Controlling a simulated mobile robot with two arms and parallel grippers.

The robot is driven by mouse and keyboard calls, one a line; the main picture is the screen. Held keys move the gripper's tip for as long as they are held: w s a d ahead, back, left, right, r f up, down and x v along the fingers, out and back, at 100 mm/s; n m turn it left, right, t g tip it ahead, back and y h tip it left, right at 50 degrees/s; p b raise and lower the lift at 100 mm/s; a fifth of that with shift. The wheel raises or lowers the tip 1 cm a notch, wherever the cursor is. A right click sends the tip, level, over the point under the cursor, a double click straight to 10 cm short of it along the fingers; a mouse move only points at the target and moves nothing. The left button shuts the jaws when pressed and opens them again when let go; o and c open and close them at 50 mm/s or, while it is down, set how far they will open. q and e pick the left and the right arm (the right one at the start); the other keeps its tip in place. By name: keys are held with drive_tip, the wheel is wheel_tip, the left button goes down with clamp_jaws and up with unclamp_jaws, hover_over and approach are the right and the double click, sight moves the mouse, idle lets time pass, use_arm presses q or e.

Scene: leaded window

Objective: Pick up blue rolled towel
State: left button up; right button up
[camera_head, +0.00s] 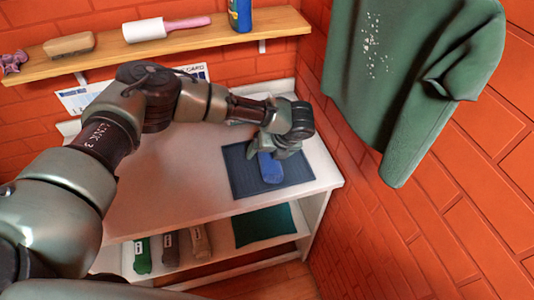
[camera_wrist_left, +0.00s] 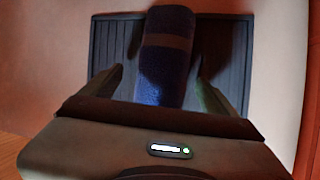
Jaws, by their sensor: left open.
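The blue rolled towel (camera_head: 270,168) lies on a dark ribbed mat (camera_head: 297,172) on the white counter top. My left gripper (camera_head: 277,153) is at the towel, pointing down over the mat. In the wrist view its two fingers (camera_wrist_left: 160,88) are apart, one on each side of the towel, with gaps showing. The towel's near end is hidden by the gripper body. My right gripper is not in view.
A green sweater (camera_head: 410,70) hangs on the brick wall at the right. A wooden shelf (camera_head: 180,45) above holds a brush (camera_head: 68,44), a lint roller (camera_head: 145,29) and a blue bottle (camera_head: 240,14). The counter's front left is clear.

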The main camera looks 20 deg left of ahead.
use_arm(q)
drive_tip(key=shift+s, duration=0.1)
drive_tip(key=c, duration=1.4)
drive_tip(key=shift+c, duration=0.6)
